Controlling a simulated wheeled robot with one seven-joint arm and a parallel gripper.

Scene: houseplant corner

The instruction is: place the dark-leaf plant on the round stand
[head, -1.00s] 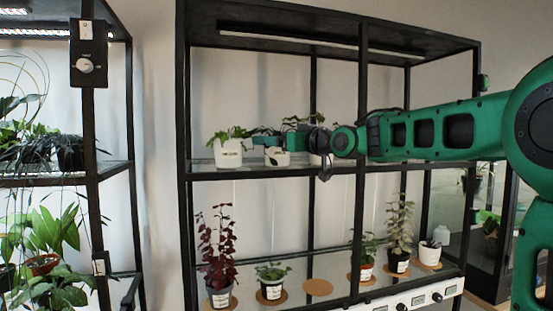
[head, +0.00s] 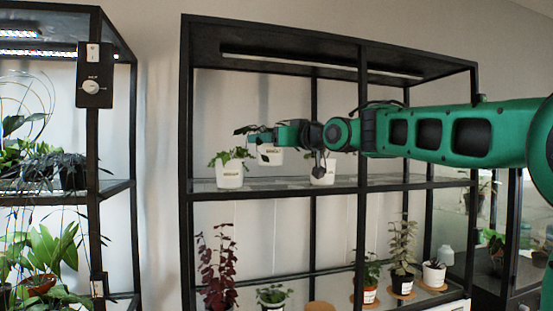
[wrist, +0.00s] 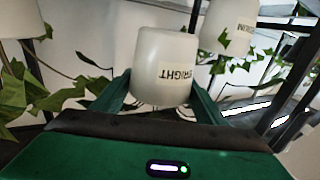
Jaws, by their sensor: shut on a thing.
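My gripper (head: 262,138) is shut on a white pot (head: 270,156) and holds it above the upper shelf of the middle rack. In the wrist view my gripper (wrist: 160,92) has one finger on each side of this pot (wrist: 158,62), whose label reads BRIGHT upside down. A few dark leaves show by it in the head view; most of its plant is hidden. A tall dark-red-leaved plant (head: 217,268) stands on the lower shelf at left. A bare round cork disc (head: 320,306) lies on that shelf, cut by the picture's bottom edge.
Two white pots with trailing green leaves, one at left (head: 229,174) and one at right (head: 322,174), stand on the upper shelf (head: 400,183) beside the held pot. A black front post (head: 361,225) divides the rack. Several small plants stand on the lower shelf.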

